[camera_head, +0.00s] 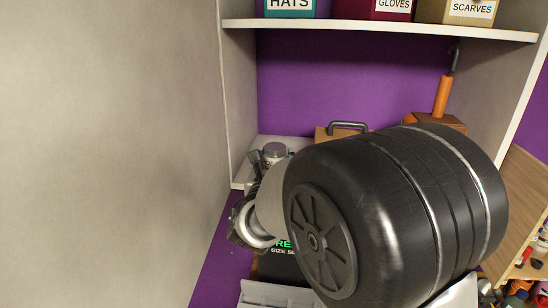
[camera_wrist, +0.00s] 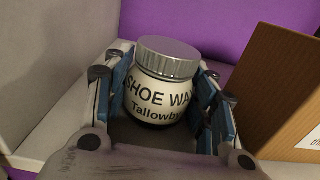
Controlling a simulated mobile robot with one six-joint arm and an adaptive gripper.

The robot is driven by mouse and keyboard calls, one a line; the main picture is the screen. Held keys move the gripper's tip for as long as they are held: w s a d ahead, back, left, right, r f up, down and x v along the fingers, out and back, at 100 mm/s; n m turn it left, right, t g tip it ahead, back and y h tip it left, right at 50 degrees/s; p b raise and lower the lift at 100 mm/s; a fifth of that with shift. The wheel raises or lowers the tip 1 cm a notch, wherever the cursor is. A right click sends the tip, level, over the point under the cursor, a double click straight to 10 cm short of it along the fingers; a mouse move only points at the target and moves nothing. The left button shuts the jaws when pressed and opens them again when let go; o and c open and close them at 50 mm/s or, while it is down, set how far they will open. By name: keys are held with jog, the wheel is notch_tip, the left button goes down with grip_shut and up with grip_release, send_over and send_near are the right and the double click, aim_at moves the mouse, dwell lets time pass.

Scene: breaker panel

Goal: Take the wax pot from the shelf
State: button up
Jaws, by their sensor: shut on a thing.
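The wax pot (camera_wrist: 155,92) is a small white jar with a grey metal lid, labelled "SHOE WA…" and "Tallowby". In the wrist view it stands about upright between the blue pads of my gripper (camera_wrist: 168,112), which is shut on it. In the head view the pot's lid (camera_head: 274,149) shows at the left end of the white shelf (camera_head: 240,178), near the side wall. My gripper (camera_head: 258,165) is beside it there, and my arm hides much of the view. I cannot tell whether the pot touches the shelf.
A brown box (camera_wrist: 272,90) stands close to the right of my gripper. Behind my arm are a handled box (camera_head: 340,130) and an orange-handled tool (camera_head: 441,96). Labelled bins (camera_head: 290,10) stand on the upper shelf (camera_head: 380,27). A grey wall (camera_head: 238,100) is close at left.

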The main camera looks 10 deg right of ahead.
jog(key=c, duration=0.5)
jog(key=shift+r, duration=0.1)
jog(key=shift+r, duration=0.1)
jog(key=shift+r, duration=0.5)
